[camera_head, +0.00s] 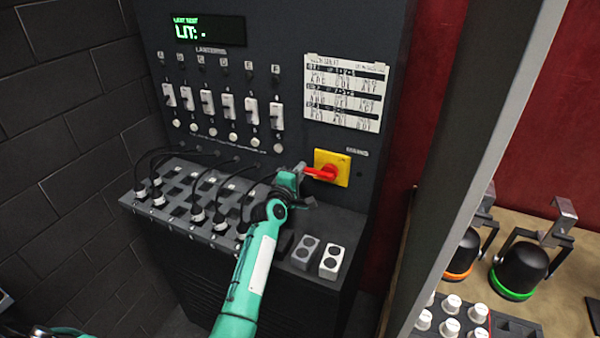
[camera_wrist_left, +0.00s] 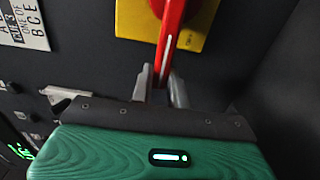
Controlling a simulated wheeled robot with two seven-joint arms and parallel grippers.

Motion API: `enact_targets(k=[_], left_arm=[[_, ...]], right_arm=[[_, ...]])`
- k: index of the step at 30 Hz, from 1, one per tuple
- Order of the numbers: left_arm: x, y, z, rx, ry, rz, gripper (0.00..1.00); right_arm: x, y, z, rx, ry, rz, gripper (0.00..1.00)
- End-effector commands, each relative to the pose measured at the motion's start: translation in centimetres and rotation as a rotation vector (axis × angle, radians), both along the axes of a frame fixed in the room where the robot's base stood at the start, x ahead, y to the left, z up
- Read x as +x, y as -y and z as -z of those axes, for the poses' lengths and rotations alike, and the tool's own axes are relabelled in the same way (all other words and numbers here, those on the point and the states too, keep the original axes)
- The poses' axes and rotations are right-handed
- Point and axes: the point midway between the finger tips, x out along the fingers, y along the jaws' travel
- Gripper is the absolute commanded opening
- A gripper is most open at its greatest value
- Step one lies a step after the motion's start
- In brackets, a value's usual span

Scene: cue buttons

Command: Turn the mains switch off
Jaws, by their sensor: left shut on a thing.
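The mains switch is a red rotary handle (camera_head: 321,173) on a yellow square plate (camera_head: 343,167), at the right of the dark panel. In the left wrist view the red handle (camera_wrist_left: 171,35) runs down from the yellow plate (camera_wrist_left: 203,28) between the two fingers of my left gripper (camera_wrist_left: 162,88). The handle's pivot is cut off at the top there. My right gripper does not show.
Lantern sliders (camera_head: 222,103) stand in a row beneath a green-lit display (camera_head: 208,31). A ledge below carries plugged black cables (camera_head: 198,213) and two grey socket blocks (camera_head: 317,256). A printed chart (camera_head: 345,92) hangs above the switch. A dark post (camera_head: 487,130) stands to the right.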

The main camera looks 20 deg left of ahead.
Motion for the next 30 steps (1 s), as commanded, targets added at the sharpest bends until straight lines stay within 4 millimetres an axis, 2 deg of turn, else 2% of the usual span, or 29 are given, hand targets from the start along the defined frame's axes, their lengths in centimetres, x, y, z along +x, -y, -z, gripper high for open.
enact_targets(k=[7,8,11,23,30], left_arm=[[0.0,0.0,0.0,-0.003,0.000,-0.001,0.00],[0.0,0.0,0.1,-0.003,0.000,-0.001,0.20],[0.0,0.0,0.1,-0.003,-0.001,-0.001,0.38],[-0.6,0.0,0.2,-0.002,-0.001,0.001,0.38],[-4.1,-0.1,0.4,-0.002,0.000,0.000,0.38]], right_arm=[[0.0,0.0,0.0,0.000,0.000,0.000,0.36],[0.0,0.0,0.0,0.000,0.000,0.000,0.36],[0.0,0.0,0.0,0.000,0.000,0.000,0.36],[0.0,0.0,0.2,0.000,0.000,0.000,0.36],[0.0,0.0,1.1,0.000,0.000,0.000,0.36]])
